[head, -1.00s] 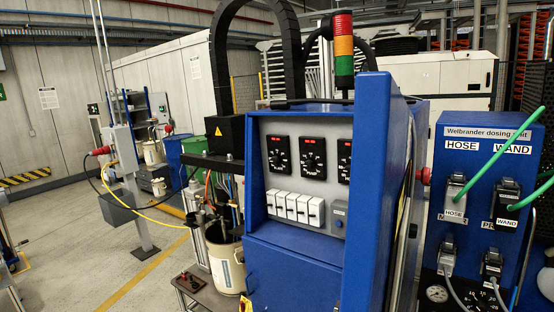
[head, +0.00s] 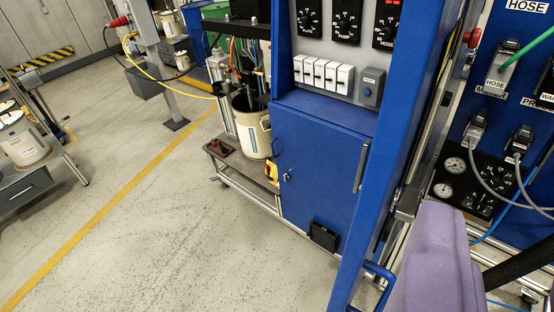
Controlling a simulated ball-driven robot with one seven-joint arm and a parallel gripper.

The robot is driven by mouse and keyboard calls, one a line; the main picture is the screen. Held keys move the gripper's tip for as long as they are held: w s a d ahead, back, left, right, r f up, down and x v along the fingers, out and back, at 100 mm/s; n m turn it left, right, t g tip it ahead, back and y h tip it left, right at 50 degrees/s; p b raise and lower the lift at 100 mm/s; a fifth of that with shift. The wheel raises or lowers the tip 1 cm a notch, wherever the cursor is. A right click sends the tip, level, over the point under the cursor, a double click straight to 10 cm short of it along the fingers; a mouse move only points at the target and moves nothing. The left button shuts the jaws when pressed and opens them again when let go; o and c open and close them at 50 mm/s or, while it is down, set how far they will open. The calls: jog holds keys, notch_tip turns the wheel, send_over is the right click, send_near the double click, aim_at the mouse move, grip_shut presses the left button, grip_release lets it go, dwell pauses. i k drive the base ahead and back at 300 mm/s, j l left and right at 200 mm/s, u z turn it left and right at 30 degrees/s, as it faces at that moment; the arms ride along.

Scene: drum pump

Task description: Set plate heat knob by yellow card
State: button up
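Three black dial panels sit in a row at the top of the blue cabinet (head: 322,150). The left dial panel (head: 308,20) has a small label that seems to read PLATE, cut by the top edge. The middle dial panel (head: 347,22) seems to read PUMP, and the right dial panel (head: 385,25) seems to read HOSE. The knob settings are too small to read. I cannot make out a yellow card. No gripper fingers show; a purple part, likely mine, fills the lower right.
White switches (head: 323,74) sit below the dials. A blue dosing unit (head: 497,110) with hoses and gauges stands at right. A cream drum (head: 252,132) stands left of the cabinet. The floor (head: 150,215) in front at left is clear.

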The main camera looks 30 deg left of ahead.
aim_at(304, 22)
jog(key=i+j+u, duration=0.1)
jog(key=u, duration=0.4)
jog(key=i+u, duration=0.1)
jog(key=u, duration=0.4)
jog(key=i+z, duration=0.1)
jog(key=i, duration=0.6)
jog(key=i+j+z, duration=0.1)
jog(key=i, duration=0.65)
jog(key=i+j+z, duration=0.1)
jog(key=i, duration=0.6)
jog(key=i+z, duration=0.1)
jog(key=z, duration=0.3)
jog(key=j+z, duration=0.15)
jog(key=z, duration=0.2)
jog(key=i+j+z, duration=0.1)
jog(key=z, duration=0.3)
